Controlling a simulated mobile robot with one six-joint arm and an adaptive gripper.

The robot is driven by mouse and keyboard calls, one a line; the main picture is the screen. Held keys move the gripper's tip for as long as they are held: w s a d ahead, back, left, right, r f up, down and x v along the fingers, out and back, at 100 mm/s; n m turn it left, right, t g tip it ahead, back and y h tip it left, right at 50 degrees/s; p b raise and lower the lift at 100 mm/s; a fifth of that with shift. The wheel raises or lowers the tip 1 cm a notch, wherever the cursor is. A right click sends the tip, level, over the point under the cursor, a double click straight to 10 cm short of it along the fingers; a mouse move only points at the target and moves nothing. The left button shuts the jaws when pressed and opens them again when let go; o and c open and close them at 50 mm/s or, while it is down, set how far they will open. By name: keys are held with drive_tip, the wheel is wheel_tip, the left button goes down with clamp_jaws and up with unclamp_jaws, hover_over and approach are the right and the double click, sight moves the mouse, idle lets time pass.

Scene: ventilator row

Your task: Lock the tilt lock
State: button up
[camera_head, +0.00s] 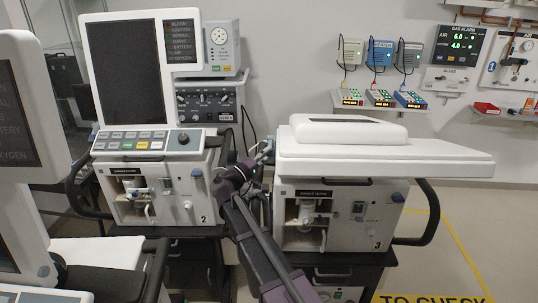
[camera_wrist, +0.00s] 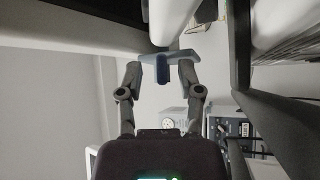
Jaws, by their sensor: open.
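My gripper (camera_head: 262,152) is at the left side of ventilator 3 (camera_head: 345,220), just below its white screen unit (camera_head: 385,150). That screen unit lies nearly flat on top of the ventilator. In the wrist view, my gripper (camera_wrist: 161,74) is open, its two fingers spread apart. A blue T-shaped lever (camera_wrist: 165,58), which looks like the tilt lock, is at the fingertips, its stem between them. Whether the fingers touch it I cannot tell. In the head view the lever is mostly hidden by my gripper.
Ventilator 2 (camera_head: 160,188) stands close on the left with its screen (camera_head: 133,70) upright. Another ventilator's screen (camera_head: 25,110) is at the left edge in front. A dark handle (camera_head: 425,212) sticks out right of ventilator 3. Open floor lies to the right.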

drive_tip(key=b+v, duration=0.3)
drive_tip(key=v, duration=0.9)
drive_tip(key=shift+f+b, duration=0.2)
drive_tip(key=shift+b, duration=0.1)
drive_tip(key=shift+a, duration=0.1)
drive_tip(key=p+x, duration=0.3)
drive_tip(key=x, duration=1)
drive_tip(key=shift+w+d+r+p, duration=0.2)
drive_tip(key=shift+w+d+p, duration=0.1)
drive_tip(key=shift+p, duration=0.1)
drive_tip(key=shift+a, duration=0.1)
clamp_jaws()
